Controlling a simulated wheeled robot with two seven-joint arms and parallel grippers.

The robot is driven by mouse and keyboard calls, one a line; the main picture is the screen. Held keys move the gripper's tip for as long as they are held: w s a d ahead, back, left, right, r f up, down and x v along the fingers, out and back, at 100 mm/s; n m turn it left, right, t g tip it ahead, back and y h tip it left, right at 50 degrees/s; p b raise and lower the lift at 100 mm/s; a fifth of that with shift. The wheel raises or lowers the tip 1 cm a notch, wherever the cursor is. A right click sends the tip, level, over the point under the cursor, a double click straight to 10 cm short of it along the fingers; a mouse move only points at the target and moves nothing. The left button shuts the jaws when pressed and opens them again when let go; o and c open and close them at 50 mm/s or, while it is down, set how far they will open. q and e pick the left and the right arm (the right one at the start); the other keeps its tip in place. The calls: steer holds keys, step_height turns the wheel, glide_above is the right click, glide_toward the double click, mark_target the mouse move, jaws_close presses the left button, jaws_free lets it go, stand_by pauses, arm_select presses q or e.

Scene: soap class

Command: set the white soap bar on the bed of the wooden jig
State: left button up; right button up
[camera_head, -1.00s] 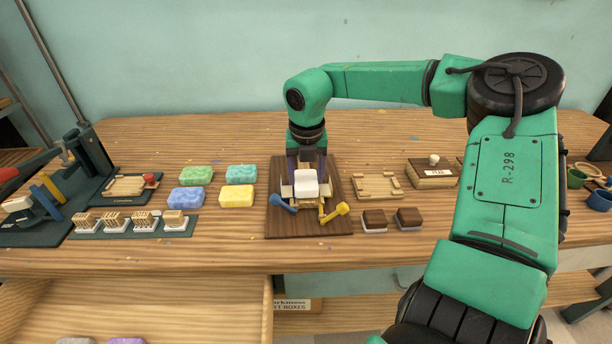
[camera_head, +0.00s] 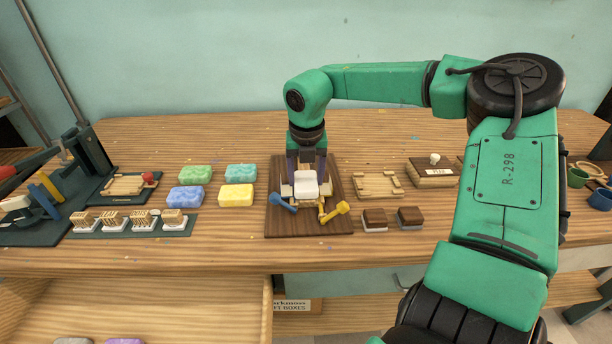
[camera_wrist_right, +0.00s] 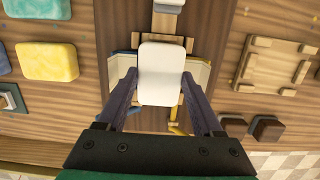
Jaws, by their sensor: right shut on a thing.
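The white soap bar (camera_head: 306,184) is between the fingers of my right gripper (camera_head: 306,172), over the wooden jig (camera_head: 333,176). The wrist view shows the bar (camera_wrist_right: 162,74) level between the two dark fingers of the gripper (camera_wrist_right: 161,88). The jig has a dark wooden base, pale side pieces, a blue lever (camera_head: 281,203) at the left and a yellow lever (camera_head: 336,212) at the right. The bar hides most of the bed, and I cannot tell whether it touches the bed. My left gripper is not in view.
Green, teal, blue and yellow soap bars (camera_head: 236,195) lie left of the jig. A pale wooden frame (camera_head: 378,185) and two brown-topped blocks (camera_head: 375,219) stand to its right.

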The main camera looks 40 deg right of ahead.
steer(key=shift+f, duration=0.25)
stand_by(0.3)
steer(key=o, duration=1.5)
steer(key=shift+r, duration=0.15)
steer(key=shift+r+p, duration=1.7)
steer(key=shift+r, duration=1.2)
